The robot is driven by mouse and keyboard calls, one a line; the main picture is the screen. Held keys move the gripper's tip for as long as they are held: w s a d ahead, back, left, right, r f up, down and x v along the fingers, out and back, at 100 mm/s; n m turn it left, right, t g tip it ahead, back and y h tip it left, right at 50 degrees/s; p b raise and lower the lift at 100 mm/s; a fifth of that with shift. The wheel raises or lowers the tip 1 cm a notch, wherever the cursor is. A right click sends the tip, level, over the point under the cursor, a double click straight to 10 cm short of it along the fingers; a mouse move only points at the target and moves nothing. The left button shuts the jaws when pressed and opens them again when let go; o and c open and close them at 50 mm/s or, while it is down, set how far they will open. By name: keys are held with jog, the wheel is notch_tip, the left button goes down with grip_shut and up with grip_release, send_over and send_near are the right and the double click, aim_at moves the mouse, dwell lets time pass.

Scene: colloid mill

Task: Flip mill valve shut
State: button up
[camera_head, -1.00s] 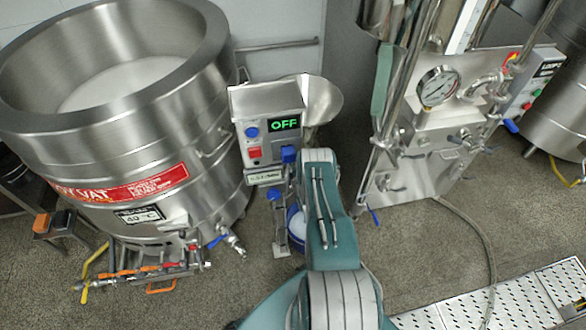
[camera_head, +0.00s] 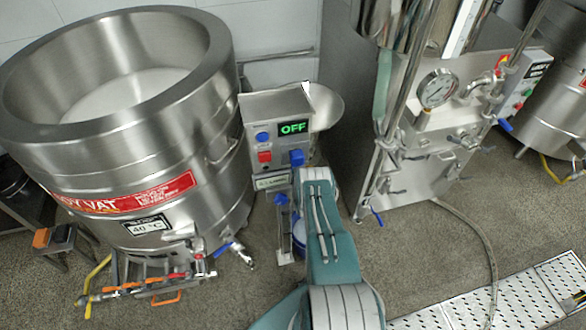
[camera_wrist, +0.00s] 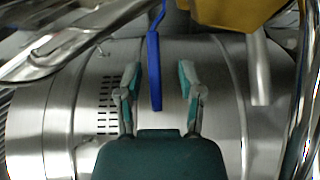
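The mill (camera_head: 272,110) stands in the middle of the head view, a steel control box with a green OFF display and a hopper behind it. A long blue valve lever (camera_wrist: 154,70) hangs straight down in the wrist view, in front of a steel cylindrical body (camera_wrist: 75,110). My gripper (camera_wrist: 159,82) is open, its two fingers on either side of the lever as seen in the picture. No contact shows, and I cannot tell the depth between lever and fingers. In the head view my arm hides the gripper and that lever.
A large steel vat (camera_head: 120,120) stands at left, with piping and small valves (camera_head: 165,275) at its foot. A steel panel unit with a pressure gauge (camera_head: 438,88) stands at right. A yellow part (camera_wrist: 235,12) and steel pipes (camera_wrist: 80,45) crowd the wrist view's top.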

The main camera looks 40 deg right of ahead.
jog(key=v, duration=1.2)
